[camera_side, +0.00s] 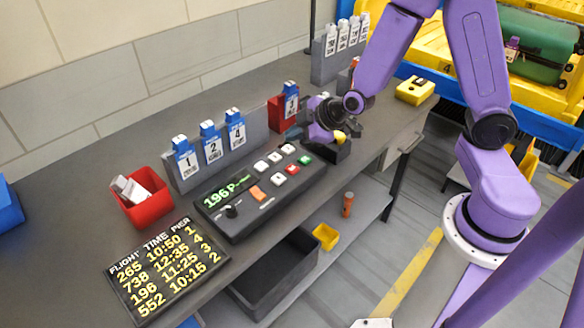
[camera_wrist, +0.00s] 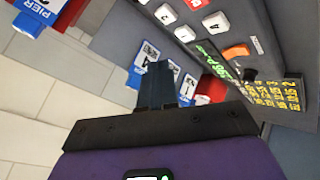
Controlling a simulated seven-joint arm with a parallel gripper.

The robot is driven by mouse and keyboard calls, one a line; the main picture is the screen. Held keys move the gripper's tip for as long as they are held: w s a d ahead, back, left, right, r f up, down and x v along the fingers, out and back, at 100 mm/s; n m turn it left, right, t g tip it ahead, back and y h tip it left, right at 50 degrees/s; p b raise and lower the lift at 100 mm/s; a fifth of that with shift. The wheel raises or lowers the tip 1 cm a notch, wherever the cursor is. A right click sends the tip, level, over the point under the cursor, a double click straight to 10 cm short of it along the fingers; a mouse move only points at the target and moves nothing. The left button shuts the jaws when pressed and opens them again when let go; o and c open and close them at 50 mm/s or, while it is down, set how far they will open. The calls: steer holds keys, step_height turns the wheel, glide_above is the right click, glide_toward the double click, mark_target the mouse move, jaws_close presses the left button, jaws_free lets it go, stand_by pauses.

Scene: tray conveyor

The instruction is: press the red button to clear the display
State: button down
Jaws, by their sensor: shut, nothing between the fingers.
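The red button (camera_side: 293,169) is on the dark control panel (camera_side: 240,228), beside the green button (camera_side: 305,160) at its right end. In the wrist view, a red button (camera_wrist: 196,4) shows at the top edge. The panel's display (camera_side: 226,193) is lit green and reads "196 P" followed by small letters. My gripper (camera_side: 312,133) is above the bench behind the panel's right end, apart from the red button. In the wrist view, my gripper (camera_wrist: 155,80) is shut and empty. Its fingertips are partly hidden in the side view.
White buttons (camera_side: 261,166), an orange button (camera_side: 257,193) and a black knob (camera_side: 232,211) share the panel. Blue pier cards (camera_side: 211,143) stand behind it. A red bin (camera_side: 148,207) and a flight board (camera_side: 168,270) lie left. A yellow block (camera_side: 415,91) sits at the bench's far right.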

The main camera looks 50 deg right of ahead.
mark_target(295, 170)
steer(key=shift+f, duration=3.65)
steer(key=shift+f, duration=0.1)
steer(key=shift+f, duration=0.35)
steer(key=shift+f, duration=0.45)
steer(key=shift+r, duration=0.9)
steer(key=shift+r, duration=2.5)
